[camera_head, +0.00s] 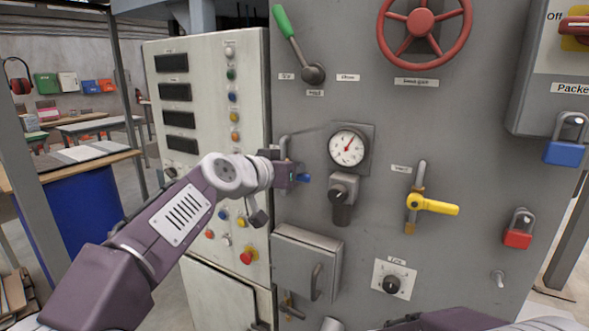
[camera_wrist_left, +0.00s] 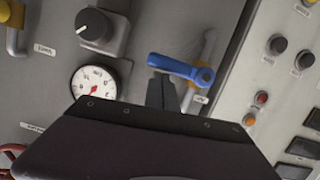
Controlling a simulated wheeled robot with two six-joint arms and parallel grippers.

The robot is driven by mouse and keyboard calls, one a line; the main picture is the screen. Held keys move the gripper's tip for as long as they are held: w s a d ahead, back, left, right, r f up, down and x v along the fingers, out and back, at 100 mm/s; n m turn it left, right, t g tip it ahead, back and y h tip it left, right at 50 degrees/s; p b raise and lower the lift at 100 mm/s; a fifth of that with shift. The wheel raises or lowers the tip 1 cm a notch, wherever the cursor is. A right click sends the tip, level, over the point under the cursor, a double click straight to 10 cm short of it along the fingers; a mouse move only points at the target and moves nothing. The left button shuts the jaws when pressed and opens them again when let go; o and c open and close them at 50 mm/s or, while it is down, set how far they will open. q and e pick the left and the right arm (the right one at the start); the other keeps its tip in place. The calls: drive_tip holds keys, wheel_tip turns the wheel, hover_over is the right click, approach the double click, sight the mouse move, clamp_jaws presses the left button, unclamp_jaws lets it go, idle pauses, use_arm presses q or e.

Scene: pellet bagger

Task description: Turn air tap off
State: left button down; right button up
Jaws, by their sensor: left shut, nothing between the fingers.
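A tap with a blue lever handle (camera_head: 305,178) sits on a short metal pipe at the left side of the grey panel, left of the pressure gauge. In the left wrist view, the blue lever (camera_wrist_left: 180,68) lies across its pipe. My left gripper (camera_head: 293,172) is at this tap and hides much of it in the head view. In the left wrist view, its shut, empty fingers (camera_wrist_left: 162,92) are right beside the lever; whether they touch it I cannot tell. My right gripper is not in view.
The pressure gauge (camera_head: 347,147) and a black knob (camera_head: 342,190) are close to the right of the tap. A yellow-handled tap (camera_head: 433,205) is further right. A green-handled lever (camera_head: 297,45) is above. A grey box (camera_head: 306,262) protrudes below. A button panel (camera_head: 213,75) stands left.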

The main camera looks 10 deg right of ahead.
use_arm(q)
drive_tip(key=s+a+r+p, duration=0.1)
drive_tip(key=s+a+r, duration=0.5)
drive_tip(key=s, duration=0.2)
drive_tip(key=a+f+n+g+y, duration=0.25)
drive_tip(key=a+f, duration=0.25)
drive_tip(key=f, duration=0.7)
drive_tip(key=a+f+n+g+y, duration=0.1)
drive_tip(key=a+f+g+y, duration=0.15)
drive_tip(key=a+f, duration=0.7)
drive_tip(key=s+a+f+n+g+y, duration=0.1)
drive_tip(key=s+a+f+g+y, duration=0.15)
drive_tip(key=s+f, duration=0.95)
drive_tip(key=s+a+f+n+g+y, duration=0.1)
drive_tip(key=s+a+f+g+y, duration=0.2)
drive_tip(key=s+f, duration=0.9)
drive_tip(key=w+r+h+p, duration=0.1)
drive_tip(key=w+r+p, duration=0.2)
drive_tip(key=r+p, duration=0.7)
drive_tip(key=shift+w+r+n+p, duration=0.2)
drive_tip(key=shift+n+p, duration=0.25)
drive_tip(key=shift+p, duration=0.7)
